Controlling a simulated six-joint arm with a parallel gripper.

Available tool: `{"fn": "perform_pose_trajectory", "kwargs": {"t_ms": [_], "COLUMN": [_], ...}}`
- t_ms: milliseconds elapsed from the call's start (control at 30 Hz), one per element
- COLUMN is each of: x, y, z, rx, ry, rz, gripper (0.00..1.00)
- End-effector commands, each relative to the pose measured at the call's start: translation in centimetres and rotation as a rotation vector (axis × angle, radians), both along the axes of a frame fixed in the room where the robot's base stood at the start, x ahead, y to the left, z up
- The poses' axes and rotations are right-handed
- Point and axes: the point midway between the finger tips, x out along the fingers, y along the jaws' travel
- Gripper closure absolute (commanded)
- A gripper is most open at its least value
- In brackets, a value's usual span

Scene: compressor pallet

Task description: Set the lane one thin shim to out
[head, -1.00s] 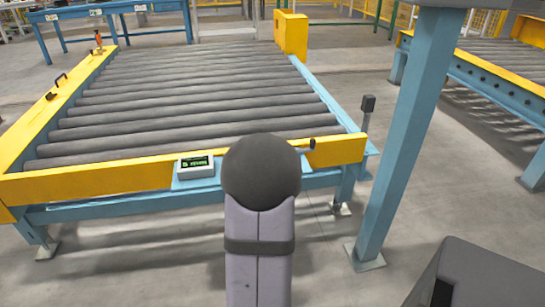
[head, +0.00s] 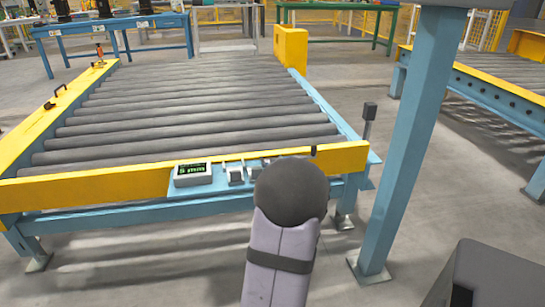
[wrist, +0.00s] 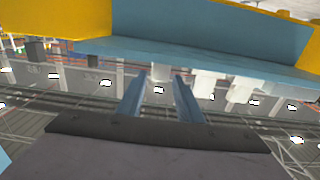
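My gripper (wrist: 160,85) shows in the wrist view as two blue fingers, spread apart with nothing visible gripped between them. In the head view the gripper itself is hidden behind my arm's dark round joint. A row of small pale tabs (head: 236,173) sits on the blue shelf (head: 180,190) at the conveyor's front, right of a display box (head: 192,174) reading "5 mm". My arm covers part of the row. In the wrist view pale blocks (wrist: 203,84) stick out from the shelf edge, one by the fingertips; contact is unclear. I cannot tell which is the lane one thin shim.
A yellow front rail (head: 90,187) and grey rollers (head: 190,105) lie behind the shelf. A small dark knob (head: 313,151) stands on the right of the rail. A blue post (head: 405,150) and a second conveyor (head: 490,75) stand to the right.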

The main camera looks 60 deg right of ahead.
Motion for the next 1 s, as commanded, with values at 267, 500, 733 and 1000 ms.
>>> {"fn": "perform_pose_trajectory", "kwargs": {"t_ms": [267,500,733,1000], "x": [3.4,5.2,5.9,6.0], "y": [-3.3,-5.2,-5.9,-6.0], "z": [-0.2,-0.2,0.0,0.0], "rx": [-0.001,0.0,0.001,0.001], "ry": [0.0,0.0,-0.001,-0.001], "rz": [0.002,0.0,0.0,0.0], "gripper": [0.67,0.67,0.67,0.67]}}
